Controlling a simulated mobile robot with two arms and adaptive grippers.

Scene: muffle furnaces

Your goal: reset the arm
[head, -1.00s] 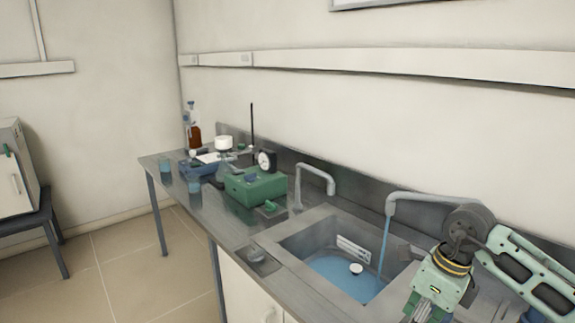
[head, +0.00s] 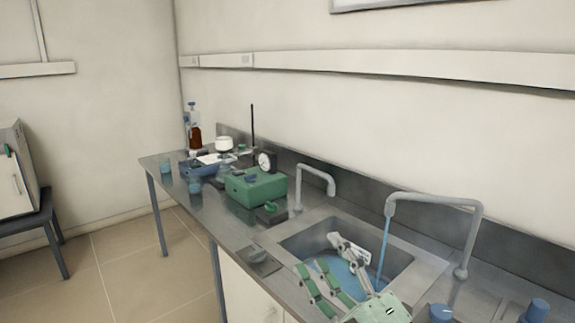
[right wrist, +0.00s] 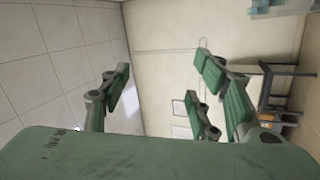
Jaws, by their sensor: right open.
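My right gripper (head: 325,264) shows at the bottom of the head view, over the front part of the sink (head: 425,262). Its green fingers are spread and point up and left in the picture, with nothing between them. In the right wrist view the gripper (right wrist: 160,85) is open and empty too, with only walls and room beyond its fingers. My left gripper is in neither view.
Water runs from the right tap (head: 435,200); a second tap (head: 318,170) stands left of it. A green device (head: 256,188), glassware and a brown bottle (head: 195,135) stand along the bench. Blue knobs (head: 537,311) are at the lower right. Floor (head: 125,265) is clear at left.

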